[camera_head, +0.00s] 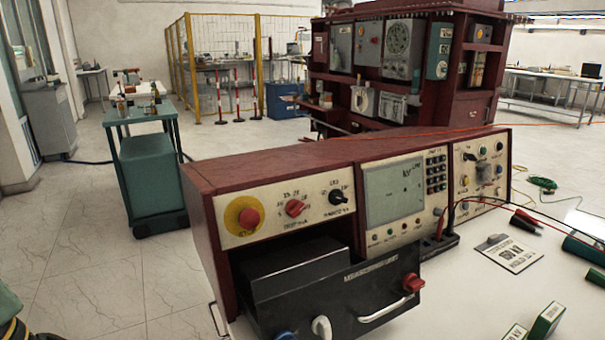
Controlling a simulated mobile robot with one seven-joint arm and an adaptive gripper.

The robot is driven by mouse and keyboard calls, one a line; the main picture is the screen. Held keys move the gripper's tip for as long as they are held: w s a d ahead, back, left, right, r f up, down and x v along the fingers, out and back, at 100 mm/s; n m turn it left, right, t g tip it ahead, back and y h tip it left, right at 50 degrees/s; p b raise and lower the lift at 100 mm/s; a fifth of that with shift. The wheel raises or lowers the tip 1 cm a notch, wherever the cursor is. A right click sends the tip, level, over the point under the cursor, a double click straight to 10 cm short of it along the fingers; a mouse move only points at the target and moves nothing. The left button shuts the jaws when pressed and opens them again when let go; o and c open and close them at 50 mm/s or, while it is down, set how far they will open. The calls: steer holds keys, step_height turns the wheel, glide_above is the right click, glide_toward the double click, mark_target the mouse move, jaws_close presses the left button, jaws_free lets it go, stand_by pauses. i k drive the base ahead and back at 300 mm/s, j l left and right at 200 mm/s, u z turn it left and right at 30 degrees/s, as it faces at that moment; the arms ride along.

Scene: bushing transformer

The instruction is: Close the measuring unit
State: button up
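The measuring unit (345,298) is a black box with a label on its upper front edge. It sits in the lower left bay of the dark red console (300,155) and sticks out of it toward me, so it stands open. Its front has a pale curved handle (388,313), a red knob (413,283) at the right and a light grey knob (321,327) at the lower left. The bottom of its front is cut off by the picture edge. My gripper is not in view.
The console's upper panel has a red button on yellow (248,219), a meter (394,190) and several knobs. On the white tabletop at right lie a printed card (507,253), leads and green boxes (546,320). A teal cart (150,170) stands behind left; tiled floor is open at left.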

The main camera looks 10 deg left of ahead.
mark_target(287, 289)
steer(key=k+j, duration=0.25)
steer(key=j, duration=0.15)
steer(key=k+j+z, duration=0.1)
steer(key=k+j, duration=0.15)
steer(key=j, duration=0.2)
steer(key=k+j, duration=0.25)
steer(key=j, duration=0.15)
